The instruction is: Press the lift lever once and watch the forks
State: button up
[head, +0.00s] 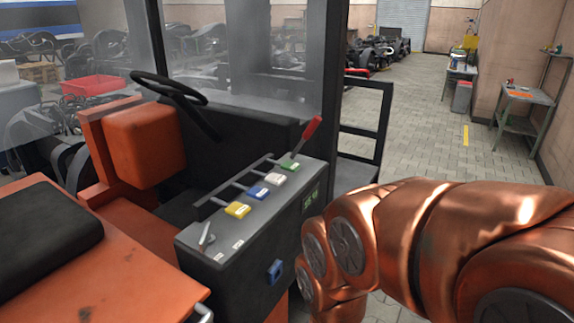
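A dark grey control console (290,238) stands beside the orange forklift's seat area. Its top carries a row of levers with coloured knobs: yellow (237,210), blue (257,192), white (275,179) and green (289,167). A longer lever with a red grip (312,128) leans up at the far end. A small metal lever or key (206,236) sits at the near end. The labels are too small to read, so I cannot tell which is the lift lever. The forks are not visible. My copper-coloured arm fills the lower right; my gripper does not show.
A black steering wheel (168,88) and an orange block (146,143) are left of the console. A black seat pad (42,238) lies on the orange body. Grey benches (520,96) line the right wall. The paved aisle (430,120) is mostly clear.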

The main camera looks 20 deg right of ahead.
aim_at(292, 167)
jog(key=z, duration=1.5)
jog(key=i, duration=0.95)
jog(key=u, duration=2.75)
